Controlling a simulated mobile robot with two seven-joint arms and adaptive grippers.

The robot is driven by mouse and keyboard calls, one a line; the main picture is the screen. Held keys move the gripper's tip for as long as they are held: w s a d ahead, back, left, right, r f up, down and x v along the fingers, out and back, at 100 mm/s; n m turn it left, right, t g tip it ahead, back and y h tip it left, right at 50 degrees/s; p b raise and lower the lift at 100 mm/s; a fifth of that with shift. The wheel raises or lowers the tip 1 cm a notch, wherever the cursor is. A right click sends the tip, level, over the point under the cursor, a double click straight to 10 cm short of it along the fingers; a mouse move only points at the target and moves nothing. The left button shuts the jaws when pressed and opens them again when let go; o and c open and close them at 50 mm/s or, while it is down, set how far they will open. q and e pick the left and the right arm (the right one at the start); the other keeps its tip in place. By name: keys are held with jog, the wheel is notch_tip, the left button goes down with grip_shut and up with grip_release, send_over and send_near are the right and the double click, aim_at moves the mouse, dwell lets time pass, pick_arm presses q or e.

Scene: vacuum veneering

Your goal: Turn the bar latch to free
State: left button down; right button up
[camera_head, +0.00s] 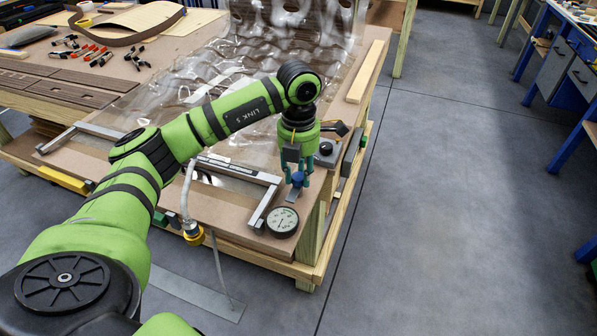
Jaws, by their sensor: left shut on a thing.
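My left gripper (298,182) points straight down over the front right corner of the workbench (322,190). Its teal fingers are shut on a small blue piece (297,180), which looks like the handle of the bar latch. The fingers hide much of it, and I cannot tell which way the latch is turned. A grey metal bar frame (265,200) lies just left of the gripper, partly behind my left arm. The clear plastic bag (285,45) spreads rumpled over the bench behind the arm. My right gripper is not in view.
A round dial gauge (282,221) sits in front of the gripper near the bench edge. A hose with a brass fitting (193,232) hangs at the front edge. Several clamps (95,55) and a brown strap (125,33) lie at the back left. The floor right is clear.

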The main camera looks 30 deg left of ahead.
aim_at(298, 176)
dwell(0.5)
pick_arm(q)
jog(key=c, duration=0.9)
grip_release()
notch_tip(298, 176, up, 12)
